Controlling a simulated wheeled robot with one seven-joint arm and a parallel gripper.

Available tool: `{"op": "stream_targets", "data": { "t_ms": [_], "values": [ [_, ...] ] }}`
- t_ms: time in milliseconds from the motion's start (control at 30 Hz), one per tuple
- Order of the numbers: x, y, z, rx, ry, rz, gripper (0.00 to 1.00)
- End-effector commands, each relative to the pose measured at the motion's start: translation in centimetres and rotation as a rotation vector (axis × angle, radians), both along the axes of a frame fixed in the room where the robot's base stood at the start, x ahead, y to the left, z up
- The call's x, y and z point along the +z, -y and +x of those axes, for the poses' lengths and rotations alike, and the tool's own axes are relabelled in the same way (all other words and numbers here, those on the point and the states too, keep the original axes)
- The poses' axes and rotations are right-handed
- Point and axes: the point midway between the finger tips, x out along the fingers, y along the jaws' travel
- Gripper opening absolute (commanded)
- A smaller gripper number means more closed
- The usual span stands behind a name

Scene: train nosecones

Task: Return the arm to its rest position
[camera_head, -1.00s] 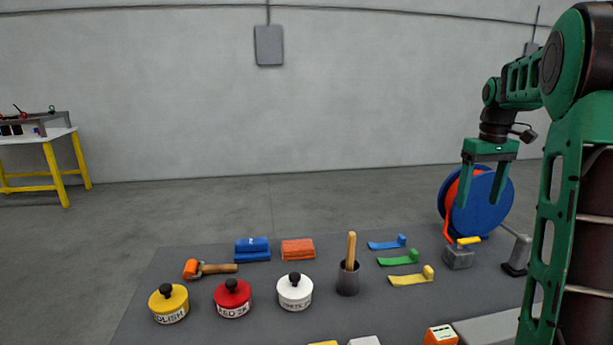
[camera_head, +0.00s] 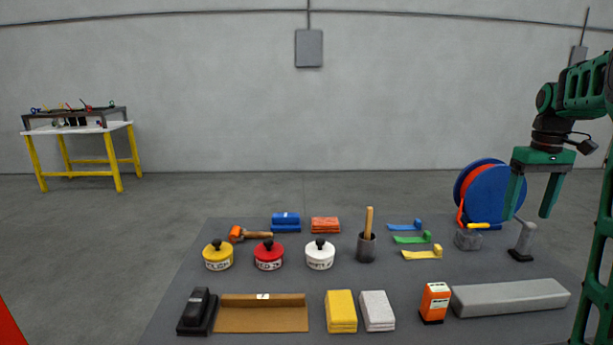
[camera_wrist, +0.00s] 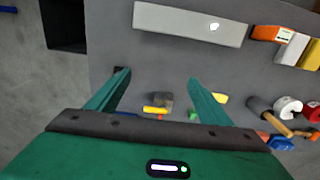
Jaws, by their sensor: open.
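My gripper (camera_head: 532,197) is green, open and empty at the right of the head view. Its two fingers point down above the right part of the grey table mat (camera_head: 190,285). The fingers overlap the blue and red reel (camera_head: 488,190) in the picture, but I cannot tell how far apart they are in depth. In the wrist view the open fingers (camera_wrist: 157,80) have nothing between their tips but mat.
Yellow (camera_head: 213,256), red (camera_head: 268,256) and white (camera_head: 320,257) pots stand left of a mallet cup (camera_head: 366,246). A yellow-legged bench (camera_head: 78,128) stands far left.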

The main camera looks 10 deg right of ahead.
Motion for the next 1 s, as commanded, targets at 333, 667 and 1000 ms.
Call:
{"op": "stream_targets", "data": {
  "t_ms": [333, 667, 1000],
  "values": [
    [-0.3, -4.3, -3.0, -0.066, 0.011, 0.016, 0.73],
    [-1.8, -9.2, -9.3, -0.196, 0.018, 0.032, 0.73],
    [-7.6, -16.3, -22.0, -0.404, 0.004, 0.031, 0.73]
  ]
}}
